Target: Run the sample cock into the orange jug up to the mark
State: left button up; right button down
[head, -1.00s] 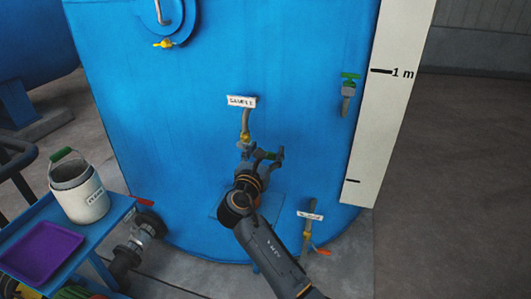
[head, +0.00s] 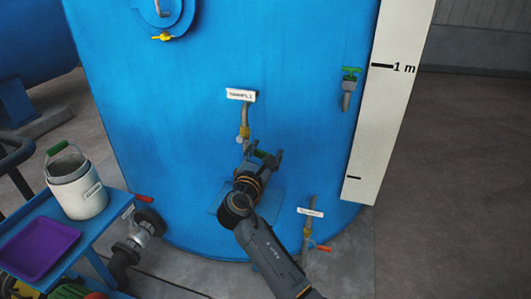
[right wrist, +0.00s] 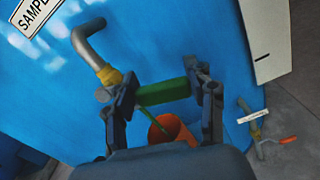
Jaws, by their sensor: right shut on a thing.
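The sample cock (head: 244,132) sticks out of the blue tank under its white label, with a grey pipe and a yellow body. Its yellow body (right wrist: 108,77) is beside the left finger in the right wrist view. My right gripper (head: 262,160) is just below and right of the cock. In the right wrist view its fingers (right wrist: 165,95) are shut on a green handle (right wrist: 163,93). A thin green strip runs down from that handle to the orange jug (right wrist: 175,129), whose open top shows below the fingers. The jug's mark and most of its body are hidden. My left gripper is not seen.
A blue cart (head: 112,215) at left carries a white pail (head: 80,196) and a purple tray (head: 38,248). A flanged pipe with a red lever (head: 144,198) is nearby. A lower cock with an orange lever (head: 322,248) is at right. The floor at right is clear.

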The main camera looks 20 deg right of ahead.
jog(key=c, duration=0.7)
grip_release()
jog(key=shift+v, duration=3.75)
